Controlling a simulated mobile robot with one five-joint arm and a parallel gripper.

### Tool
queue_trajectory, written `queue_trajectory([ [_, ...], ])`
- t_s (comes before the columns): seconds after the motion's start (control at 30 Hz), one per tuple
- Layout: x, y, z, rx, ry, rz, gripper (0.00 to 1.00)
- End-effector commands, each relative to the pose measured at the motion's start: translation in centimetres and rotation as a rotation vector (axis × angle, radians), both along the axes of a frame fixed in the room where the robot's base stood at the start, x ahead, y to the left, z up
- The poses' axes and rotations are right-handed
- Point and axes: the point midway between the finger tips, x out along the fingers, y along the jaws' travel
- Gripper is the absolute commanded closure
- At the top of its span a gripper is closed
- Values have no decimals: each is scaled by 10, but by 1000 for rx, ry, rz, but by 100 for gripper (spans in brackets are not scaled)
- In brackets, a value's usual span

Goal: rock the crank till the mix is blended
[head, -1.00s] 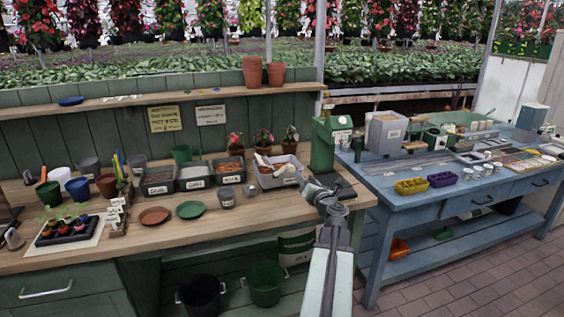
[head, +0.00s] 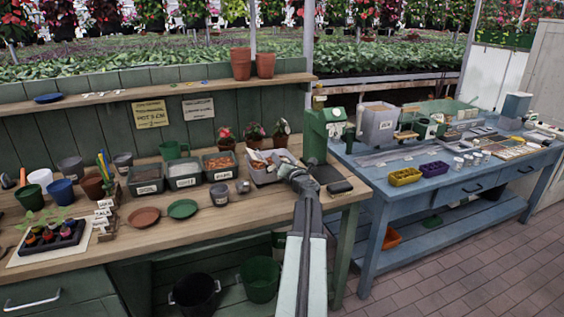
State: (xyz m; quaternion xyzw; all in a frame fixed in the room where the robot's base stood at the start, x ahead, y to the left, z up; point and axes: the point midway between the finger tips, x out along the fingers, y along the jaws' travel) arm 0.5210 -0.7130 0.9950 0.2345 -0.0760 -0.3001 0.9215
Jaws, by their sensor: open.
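A tall green box-shaped machine (head: 314,138) with a white label stands at the right end of the wooden bench. A small dark part shows at its right side, but I cannot tell whether this is the crank. No mix can be made out inside it. My gripper (head: 294,172) is open, at the front left of the machine, and overlaps a grey bin (head: 262,174) in the picture. Its fingers are small and hard to make out. It looks apart from the machine, though the gap is unclear.
The wooden bench (head: 150,222) holds labelled trays, pots, a brown saucer (head: 144,216) and a green saucer (head: 182,208). A dark flat object (head: 339,187) lies by the machine. A blue table (head: 376,192) with bins stands at right. Brick floor (head: 450,265) is open in front.

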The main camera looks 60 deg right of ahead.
Motion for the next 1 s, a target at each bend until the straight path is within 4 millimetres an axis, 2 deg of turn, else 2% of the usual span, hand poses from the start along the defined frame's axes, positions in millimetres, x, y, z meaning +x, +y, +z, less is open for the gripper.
queue_trajectory([
  [0.23,1,-2,0,0,0,-1,51],
  [0.4,1,-2,0,0,0,-1,98],
  [0.43,1,-2,0,0,0,-1,100],
  [1.0,0,-2,-1,-3,3,-2,100],
])
